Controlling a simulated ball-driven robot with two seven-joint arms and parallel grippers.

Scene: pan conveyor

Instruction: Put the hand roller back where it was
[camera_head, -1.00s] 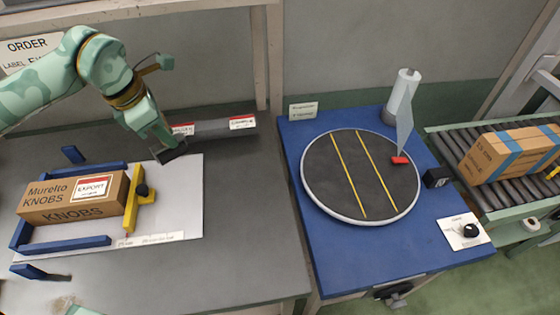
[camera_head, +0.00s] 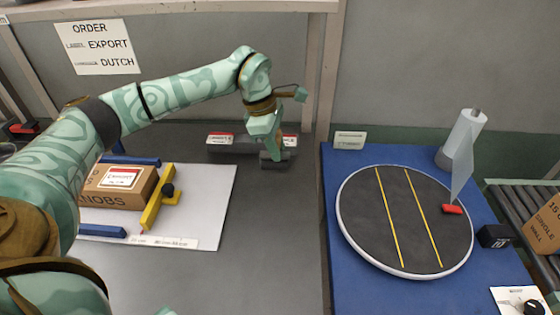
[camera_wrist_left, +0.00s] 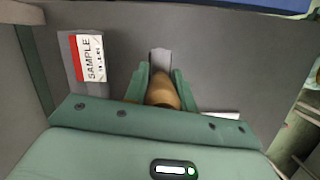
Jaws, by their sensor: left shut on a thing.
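The hand roller has a brown wooden handle (camera_wrist_left: 163,92) and a grey head (camera_wrist_left: 160,60). My left gripper (camera_head: 268,150) is shut on the handle, with one finger on each side in the wrist view. In the head view the roller's dark grey head (camera_head: 275,163) shows below the fingers, in front of the right part of a dark grey holder (camera_head: 240,146) at the back of the table. I cannot tell whether the roller touches the table. My right gripper is not in view.
The holder carries red-and-white labels (camera_head: 220,139). A carton (camera_head: 118,187) lies in a blue jig beside a yellow stop (camera_head: 158,198) on a white sheet (camera_head: 212,205). A blue table with a round turntable (camera_head: 360,235) stands right. The grey table in front of the gripper is clear.

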